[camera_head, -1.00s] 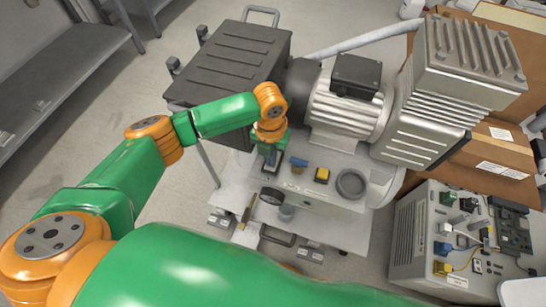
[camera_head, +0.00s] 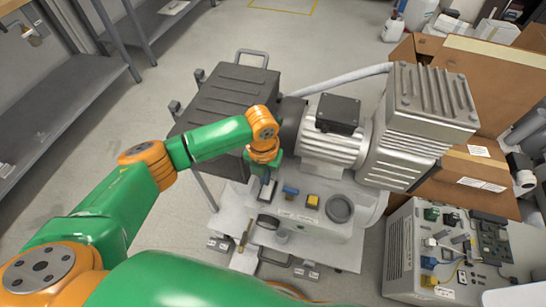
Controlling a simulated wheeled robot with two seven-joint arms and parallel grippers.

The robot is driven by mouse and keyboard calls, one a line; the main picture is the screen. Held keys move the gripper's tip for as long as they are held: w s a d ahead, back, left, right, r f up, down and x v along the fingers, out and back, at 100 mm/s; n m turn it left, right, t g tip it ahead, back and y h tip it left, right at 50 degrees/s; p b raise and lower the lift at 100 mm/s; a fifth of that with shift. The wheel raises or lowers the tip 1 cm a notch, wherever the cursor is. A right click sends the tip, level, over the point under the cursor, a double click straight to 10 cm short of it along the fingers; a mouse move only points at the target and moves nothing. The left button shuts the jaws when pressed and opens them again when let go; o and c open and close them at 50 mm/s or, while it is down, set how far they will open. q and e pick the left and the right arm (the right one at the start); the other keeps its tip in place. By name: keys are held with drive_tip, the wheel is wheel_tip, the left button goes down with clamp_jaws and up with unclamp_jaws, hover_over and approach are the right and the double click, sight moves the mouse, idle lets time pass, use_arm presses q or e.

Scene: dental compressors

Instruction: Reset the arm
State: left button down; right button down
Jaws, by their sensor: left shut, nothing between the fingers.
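My left arm, green and orange, comes in from the left. Its gripper (camera_head: 267,190) points down over the front panel of the dental compressor, at the left end of the row of switches. The fingers are small and partly hidden by the wrist; they look shut, with nothing seen between them. I cannot tell whether the fingertips touch the panel. The compressor (camera_head: 335,148) has a ribbed silver motor, a blue switch (camera_head: 290,192) and a yellow switch (camera_head: 312,202) to the right of the gripper. My right gripper is not in view.
A dark ribbed box (camera_head: 225,105) stands behind my left wrist. An open control unit (camera_head: 400,255) with circuit boards is at the lower right. Cardboard boxes (camera_head: 485,130) stand behind it. A grey shelf (camera_head: 60,120) is at the left. Floor (camera_head: 300,50) at the back is clear.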

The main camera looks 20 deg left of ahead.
use_arm(q)
drive_tip(key=s+d+f+n+t+h, duration=0.2)
drive_tip(key=s+d+n+h, duration=0.2)
drive_tip(key=s+d+n, duration=0.85)
drive_tip(key=s+a+n+t+y, duration=0.2)
drive_tip(key=s+a+n+y, duration=0.15)
drive_tip(key=a+n, duration=1.65)
wheel_tip(320, 180, down, 12)
drive_tip(key=s+d+n+g+p, duration=0.2)
drive_tip(key=s+p, duration=0.1)
drive_tip(key=p, duration=0.3)
drive_tip(key=s+a+f+g+p, duration=0.1)
drive_tip(key=s+f+p, duration=0.3)
drive_tip(key=s, duration=0.7)
drive_tip(key=shift+s+a+f, duration=0.15)
drive_tip(key=shift+a+f, duration=0.25)
drive_tip(key=shift+a, duration=0.2)
